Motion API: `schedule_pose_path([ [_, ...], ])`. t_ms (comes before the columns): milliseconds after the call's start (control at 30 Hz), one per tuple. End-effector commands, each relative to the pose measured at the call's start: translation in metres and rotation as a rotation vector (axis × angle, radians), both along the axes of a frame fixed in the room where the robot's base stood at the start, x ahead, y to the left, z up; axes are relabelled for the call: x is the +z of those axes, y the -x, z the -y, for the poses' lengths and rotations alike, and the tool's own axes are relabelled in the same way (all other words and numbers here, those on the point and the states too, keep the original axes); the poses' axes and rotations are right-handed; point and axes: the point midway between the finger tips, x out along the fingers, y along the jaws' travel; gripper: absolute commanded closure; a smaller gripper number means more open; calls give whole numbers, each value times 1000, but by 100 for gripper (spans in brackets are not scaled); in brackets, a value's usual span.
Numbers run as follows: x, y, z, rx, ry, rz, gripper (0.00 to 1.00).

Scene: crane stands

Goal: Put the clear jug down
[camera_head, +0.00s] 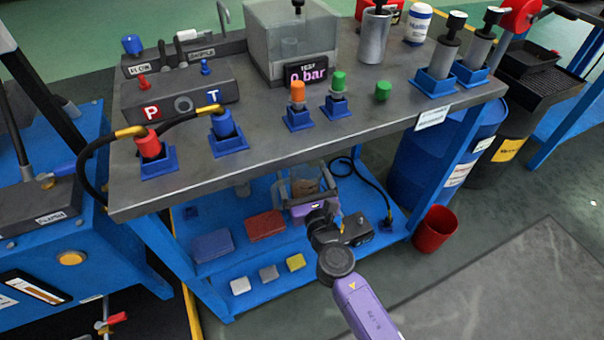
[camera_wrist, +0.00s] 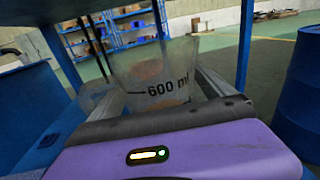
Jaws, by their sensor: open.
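The clear jug (camera_head: 304,181) is over the lower blue shelf of the workbench, under the dark top. In the wrist view the jug (camera_wrist: 155,72) looks upright, with a "600 ml" mark and something brownish showing in or through it. My gripper (camera_head: 306,187) reaches in under the bench top. Its fingers are open on either side of the jug, and in the wrist view my gripper (camera_wrist: 160,93) has the jug between them. The jug's base is hidden behind my purple gripper body, so its contact with the shelf does not show.
The bench top (camera_head: 260,140) is close above my gripper. Red and blue boxes (camera_head: 265,225) and several small blocks lie on the shelf to the left. A black hose (camera_head: 375,180) is at the right. A red bucket (camera_head: 435,230) and blue drum (camera_head: 420,160) stand right.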

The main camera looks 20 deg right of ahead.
Motion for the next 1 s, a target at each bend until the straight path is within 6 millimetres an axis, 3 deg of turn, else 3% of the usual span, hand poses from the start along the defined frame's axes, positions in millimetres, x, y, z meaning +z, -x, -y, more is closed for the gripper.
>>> schedule_pose_path([
  [533, -3, 98, -16, 1, 0, -3, 7],
  [700, -2, 112, -18, 1, 0, -3, 7],
  [1000, -2, 115, -18, 1, -2, -2, 7],
])
